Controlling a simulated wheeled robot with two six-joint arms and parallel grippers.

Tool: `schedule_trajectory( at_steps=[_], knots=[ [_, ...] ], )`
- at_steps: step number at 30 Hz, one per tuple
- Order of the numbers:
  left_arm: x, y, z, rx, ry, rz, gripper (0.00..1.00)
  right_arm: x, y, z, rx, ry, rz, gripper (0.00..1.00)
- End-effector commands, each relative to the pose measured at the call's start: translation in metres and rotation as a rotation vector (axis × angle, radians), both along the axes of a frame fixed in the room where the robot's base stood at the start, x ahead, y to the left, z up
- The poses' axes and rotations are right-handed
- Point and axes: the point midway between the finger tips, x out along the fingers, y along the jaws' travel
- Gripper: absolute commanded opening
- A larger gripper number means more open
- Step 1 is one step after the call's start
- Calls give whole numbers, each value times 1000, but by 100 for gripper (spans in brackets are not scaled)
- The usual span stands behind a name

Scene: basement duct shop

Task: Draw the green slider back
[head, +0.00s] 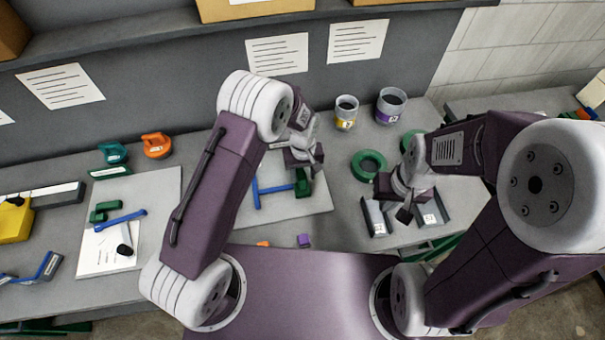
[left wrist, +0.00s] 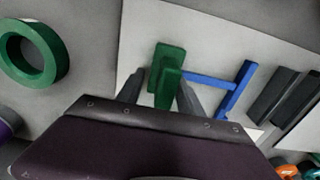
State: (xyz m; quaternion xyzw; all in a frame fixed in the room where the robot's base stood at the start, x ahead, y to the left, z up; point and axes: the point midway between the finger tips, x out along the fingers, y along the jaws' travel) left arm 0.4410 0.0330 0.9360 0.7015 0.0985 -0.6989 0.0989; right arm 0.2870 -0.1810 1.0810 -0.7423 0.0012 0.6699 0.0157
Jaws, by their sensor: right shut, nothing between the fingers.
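The green slider (head: 302,184) is an upright block with a raised grip at the right end of a blue rail (head: 272,190). The rail lies on a light grey board (head: 318,203). In the left wrist view the slider (left wrist: 169,75) stands between the fingers of my left gripper (left wrist: 165,90). The fingers look apart, one on each side of it; contact is unclear. In the head view my left gripper (head: 305,160) is just above the slider, its fingertips partly hidden. My right gripper (head: 405,213) is shut and empty by a grey open tray (head: 378,222).
Another green block (head: 103,211) and blue bar (head: 122,219) lie on the left board. A green ring (head: 369,165) and two cups (head: 346,113) stand behind my right gripper. A purple cube (head: 304,241) lies near the bench front. My left arm crosses the middle.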

Motion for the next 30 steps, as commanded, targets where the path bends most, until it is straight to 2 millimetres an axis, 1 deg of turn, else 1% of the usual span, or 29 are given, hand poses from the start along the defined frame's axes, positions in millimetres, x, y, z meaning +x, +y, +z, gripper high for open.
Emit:
schedule_trajectory(
  at_steps=[2,5,8,12,15,18,21,30],
  knots=[
    [0,0,0,1,1,0,44,0,0,0,0,0,0,0],
    [0,0,7,0,0,0,44,0,0,-3,0,0,0,0],
    [1,-1,26,-1,-4,0,44,0,0,-8,0,0,0,0],
    [2,-2,58,-1,-4,-1,44,0,0,-14,0,0,0,0],
    [2,-3,76,0,-3,-1,44,0,0,-17,0,0,0,0],
    [1,-3,86,1,-1,-1,44,0,0,-18,0,0,0,0],
    [1,-3,90,2,1,-1,44,0,0,-17,0,0,0,0],
    [1,-3,90,2,2,-1,44,0,0,-17,0,0,0,0]
  ],
)
